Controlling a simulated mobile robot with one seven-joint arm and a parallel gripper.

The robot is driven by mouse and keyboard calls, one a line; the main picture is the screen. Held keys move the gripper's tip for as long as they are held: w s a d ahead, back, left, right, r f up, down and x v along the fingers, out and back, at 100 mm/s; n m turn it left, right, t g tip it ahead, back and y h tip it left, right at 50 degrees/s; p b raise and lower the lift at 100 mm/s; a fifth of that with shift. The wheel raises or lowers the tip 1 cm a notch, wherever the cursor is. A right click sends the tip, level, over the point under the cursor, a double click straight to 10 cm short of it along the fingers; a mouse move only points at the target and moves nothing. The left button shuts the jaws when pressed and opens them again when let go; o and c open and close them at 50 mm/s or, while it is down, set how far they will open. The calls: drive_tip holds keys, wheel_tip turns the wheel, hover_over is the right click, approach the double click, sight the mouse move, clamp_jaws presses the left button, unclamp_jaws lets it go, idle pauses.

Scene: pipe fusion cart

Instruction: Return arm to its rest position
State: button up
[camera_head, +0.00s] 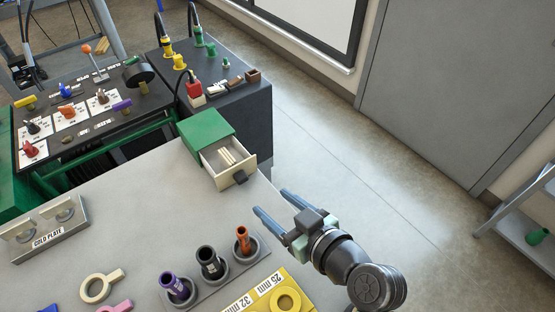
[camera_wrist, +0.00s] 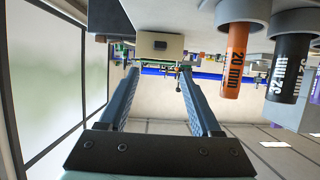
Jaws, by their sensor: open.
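My gripper (camera_head: 270,202) is open and empty, held just off the right edge of the grey table (camera_head: 130,205) in the head view. Its two blue fingers point up and left, toward a small green-topped box (camera_head: 206,130) whose drawer (camera_head: 229,164) is pulled open. Light sticks lie in the drawer. In the wrist view the spread fingers (camera_wrist: 159,72) have nothing between them, and the drawer front (camera_wrist: 160,46) shows beyond their tips.
Orange (camera_head: 243,240), black (camera_head: 210,262) and purple (camera_head: 173,286) pipe pieces stand in a grey holder near my arm. A yellow size plate (camera_head: 262,297) lies at the front. A control panel (camera_head: 75,115) and dark cabinet (camera_head: 235,105) stand behind.

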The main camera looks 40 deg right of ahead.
idle(0.3)
drive_tip(key=w+a+r+t+h+p, duration=0.1)
drive_tip(key=w+a+r+t+p, duration=0.25)
drive_tip(key=r, duration=1.05)
drive_tip(key=w+a+r+t, duration=0.2)
drive_tip(key=w+a+r, duration=0.35)
drive_tip(key=r, duration=0.95)
drive_tip(key=s+a+r+t, duration=0.2)
drive_tip(key=s+a+r, duration=0.1)
drive_tip(key=r, duration=0.6)
drive_tip(key=s+a+r+t+p, duration=0.1)
drive_tip(key=s+a+r+t, duration=0.2)
drive_tip(key=r, duration=0.7)
drive_tip(key=s+a+r+t+p, duration=0.1)
drive_tip(key=s+a+r+t, duration=0.2)
drive_tip(key=r, duration=0.6)
drive_tip(key=shift+a+r+y, duration=0.15)
drive_tip(key=shift+a+y, duration=0.15)
drive_tip(key=shift+a, duration=0.15)
